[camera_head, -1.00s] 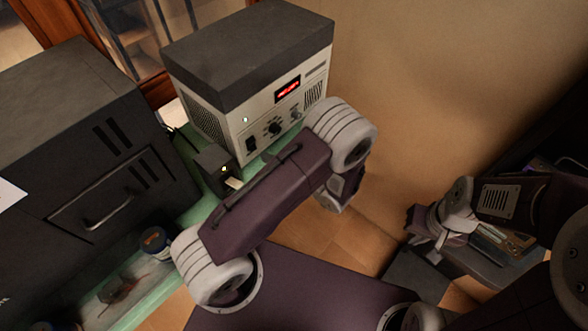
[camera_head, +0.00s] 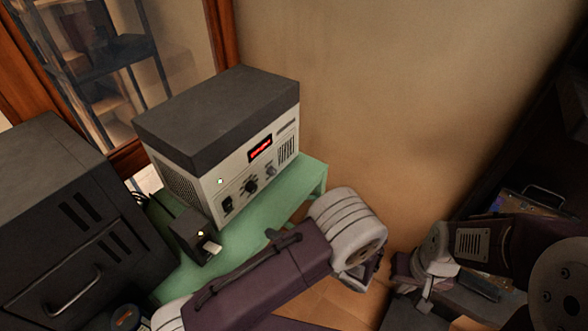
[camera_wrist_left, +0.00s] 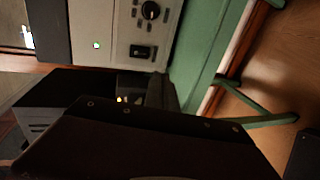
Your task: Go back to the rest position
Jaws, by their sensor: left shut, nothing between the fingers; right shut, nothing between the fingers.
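My left arm comes in from the bottom left in the head view, bent at a pale grey joint. My left gripper (camera_head: 374,270) is mostly hidden behind that joint, low in front of the wall. It is shut and empty, and its fingertips cannot be made out. My right gripper (camera_head: 426,292) is at the lower right, shut and empty, just right of the left one in the picture. In the left wrist view a dark part of my own arm fills the lower half.
A power-supply-like box (camera_head: 232,150) with a red display stands on a green table (camera_head: 300,180), beside a small black box (camera_head: 195,235). A large dark cabinet (camera_head: 75,215) is at left. Dark shelving with a metal case (camera_head: 530,205) is at right. Plain wall lies between.

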